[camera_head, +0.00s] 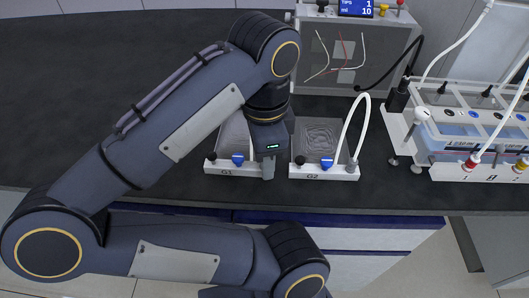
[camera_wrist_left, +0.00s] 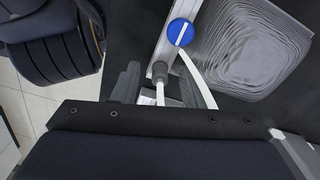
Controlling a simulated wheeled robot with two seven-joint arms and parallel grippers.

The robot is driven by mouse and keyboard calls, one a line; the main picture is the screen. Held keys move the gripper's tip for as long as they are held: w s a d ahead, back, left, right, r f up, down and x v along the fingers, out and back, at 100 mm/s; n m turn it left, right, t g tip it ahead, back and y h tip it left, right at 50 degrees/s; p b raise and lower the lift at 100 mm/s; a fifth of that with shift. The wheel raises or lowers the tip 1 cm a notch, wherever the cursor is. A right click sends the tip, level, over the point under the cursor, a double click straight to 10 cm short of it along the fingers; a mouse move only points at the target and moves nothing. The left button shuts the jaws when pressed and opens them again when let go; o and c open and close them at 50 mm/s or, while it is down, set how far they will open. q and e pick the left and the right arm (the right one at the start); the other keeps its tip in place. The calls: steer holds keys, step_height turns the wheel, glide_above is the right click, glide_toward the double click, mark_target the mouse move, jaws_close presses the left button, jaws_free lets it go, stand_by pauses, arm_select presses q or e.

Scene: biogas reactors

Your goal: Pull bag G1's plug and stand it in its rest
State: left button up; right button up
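Bag G1, a silvery bag (camera_head: 236,135), lies in a white tray (camera_head: 212,167) labelled G1, with a blue valve (camera_head: 237,160) at its front. My left gripper (camera_head: 268,168) points down at the tray's front right corner and hides the plug in the head view. In the left wrist view, a grey plug collar (camera_wrist_left: 159,72) with a white tube stands between the two fingers. My left gripper (camera_wrist_left: 162,92) looks open, with gaps beside the plug. The blue valve (camera_wrist_left: 181,32) and bag (camera_wrist_left: 250,45) show beyond. I cannot make out the plug's rest. My right gripper is out of view.
Tray G2 (camera_head: 312,172) with its bag and arched white tube (camera_head: 357,115) stands close to the right. A grey box with a display (camera_head: 356,8) is behind. A rack of blue-filled vessels (camera_head: 455,130) stands at the right. The dark bench is clear at the left.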

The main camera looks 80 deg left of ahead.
arm_select(q)
steer(key=shift+r, duration=0.1)
step_height(320, 180, up, 8)
steer(key=p, duration=0.2)
steer(key=shift+p, duration=0.4)
steer(key=shift+f, duration=0.2)
steer(key=shift+d, duration=0.15)
